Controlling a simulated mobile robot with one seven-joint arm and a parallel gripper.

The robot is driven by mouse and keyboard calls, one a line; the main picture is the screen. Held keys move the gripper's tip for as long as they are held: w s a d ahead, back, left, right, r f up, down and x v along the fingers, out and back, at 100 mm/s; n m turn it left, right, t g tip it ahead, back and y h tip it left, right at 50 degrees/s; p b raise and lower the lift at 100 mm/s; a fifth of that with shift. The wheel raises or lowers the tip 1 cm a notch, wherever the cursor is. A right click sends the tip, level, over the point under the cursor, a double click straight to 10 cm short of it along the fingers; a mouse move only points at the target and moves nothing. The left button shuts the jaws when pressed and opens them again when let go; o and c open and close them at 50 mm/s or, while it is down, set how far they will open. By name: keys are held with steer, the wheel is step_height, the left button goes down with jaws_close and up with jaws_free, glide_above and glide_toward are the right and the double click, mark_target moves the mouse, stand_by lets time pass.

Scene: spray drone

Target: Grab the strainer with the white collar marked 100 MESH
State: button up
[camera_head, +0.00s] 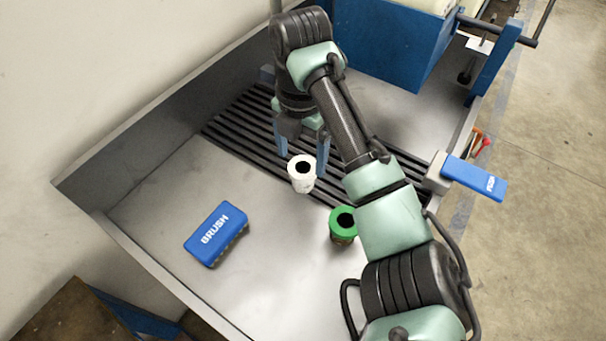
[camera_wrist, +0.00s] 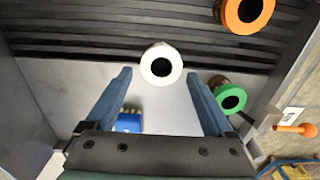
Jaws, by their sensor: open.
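The white-collared strainer (camera_head: 301,184) stands upright on the metal tray near the edge of the black slats. Its white ring with a dark opening also shows in the wrist view (camera_wrist: 147,65). Its marking is too small to read. My gripper (camera_head: 301,153) is open and empty, its two blue fingers pointing down just behind the white collar in the head view. In the wrist view the collar appears centred between and slightly beyond the fingertips (camera_wrist: 159,75). I cannot tell whether a finger touches it.
A green-collared strainer (camera_head: 335,228) stands to the right. An orange-collared one (camera_wrist: 233,20) shows in the wrist view, on the slats. A blue brush (camera_head: 217,233) lies on bare tray (camera_head: 160,190) at left. A blue-handled tool (camera_head: 475,178) rests at the right rim.

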mark_target(303, 167)
steer(key=f, duration=0.5)
steer(key=shift+w+d+f, duration=0.1)
steer(key=shift+d+f, duration=0.1)
steer(key=shift+f, duration=0.15)
steer(key=shift+c, duration=0.2)
steer(key=c, duration=1.1)
